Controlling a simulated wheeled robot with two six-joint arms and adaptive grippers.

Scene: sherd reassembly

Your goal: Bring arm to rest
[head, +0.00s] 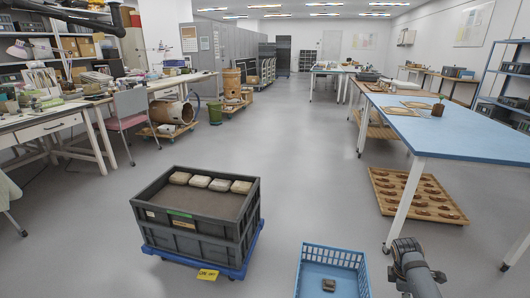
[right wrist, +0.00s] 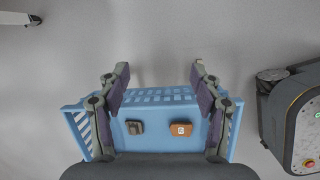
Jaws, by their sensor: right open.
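My right gripper (right wrist: 161,82) is open and empty in the right wrist view, its two fingers spread above a light-blue basket (right wrist: 160,97). In the basket lie a grey-brown piece (right wrist: 135,127) and an orange-brown piece with a white label (right wrist: 181,130), apart from each other. The head view shows the basket (head: 333,250) on the floor at the bottom, with the grey-brown piece (head: 328,285) inside. My right arm (head: 410,265) comes in at the bottom right of the head view; its fingers cannot be made out there. My left gripper is not in view.
A dark grey crate (head: 198,239) with several pale blocks stands on a blue dolly (head: 235,270) left of the basket. A blue-topped table (head: 470,135) is at the right, with a wooden tray (head: 385,190) of sherds below. The middle floor is clear.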

